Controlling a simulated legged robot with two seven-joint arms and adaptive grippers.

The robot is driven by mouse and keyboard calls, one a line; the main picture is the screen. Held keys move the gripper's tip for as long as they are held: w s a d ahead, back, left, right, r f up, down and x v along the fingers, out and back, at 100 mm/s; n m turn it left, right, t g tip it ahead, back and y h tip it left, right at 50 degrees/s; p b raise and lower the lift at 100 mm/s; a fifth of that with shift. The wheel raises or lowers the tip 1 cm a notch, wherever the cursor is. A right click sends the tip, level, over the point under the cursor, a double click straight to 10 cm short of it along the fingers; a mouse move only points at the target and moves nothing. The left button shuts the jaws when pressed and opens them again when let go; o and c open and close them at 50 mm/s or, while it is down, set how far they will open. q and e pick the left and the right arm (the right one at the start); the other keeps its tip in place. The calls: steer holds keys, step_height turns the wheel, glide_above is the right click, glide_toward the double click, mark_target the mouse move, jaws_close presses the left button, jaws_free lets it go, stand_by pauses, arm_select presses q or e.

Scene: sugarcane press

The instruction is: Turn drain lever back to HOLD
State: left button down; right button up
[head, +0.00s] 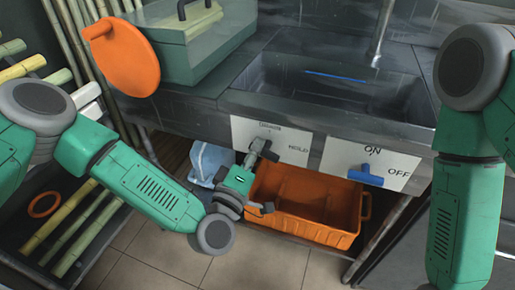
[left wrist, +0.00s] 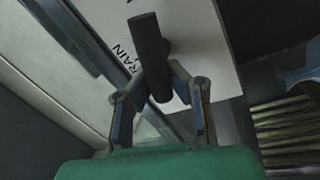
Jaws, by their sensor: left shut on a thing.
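The black drain lever (head: 268,152) sits on a white plate (head: 242,130) on the front of the sink counter. HOLD is printed to the right of the lever. My left gripper (head: 257,154) is at the lever, reaching from below. In the left wrist view, the lever's dark bar (left wrist: 150,45) runs down between the two fingers of my left gripper (left wrist: 157,82), which are shut on it. Part of the word DRAIN shows beside the bar. The lever's exact angle is hard to tell in the head view. My right arm shows at the right; its gripper is out of view.
A blue lever (head: 365,175) sits on the ON/OFF plate (head: 398,168) to the right. An orange crate (head: 320,230) stands below the counter. The sink basin (head: 345,90) is above. An orange disc (head: 122,58) and a greenish box (head: 205,48) are at upper left.

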arm_select(q)
steer(key=shift+s+f+n+y+b, duration=0.1)
steer(key=shift+f+n+y+b, duration=0.2)
steer(key=shift+n, duration=0.85)
steer(key=shift+f+n+y+b, duration=0.15)
steer(key=shift+f+n+y, duration=0.25)
steer(key=shift+n, duration=0.75)
steer(key=c, duration=1.4)
jaws_free()
steer(key=shift+c, duration=0.2)
steer(key=shift+r, duration=0.1)
steer(key=v, duration=1.1)
steer(key=shift+s+f, duration=0.35)
steer(key=shift+a, duration=0.15)
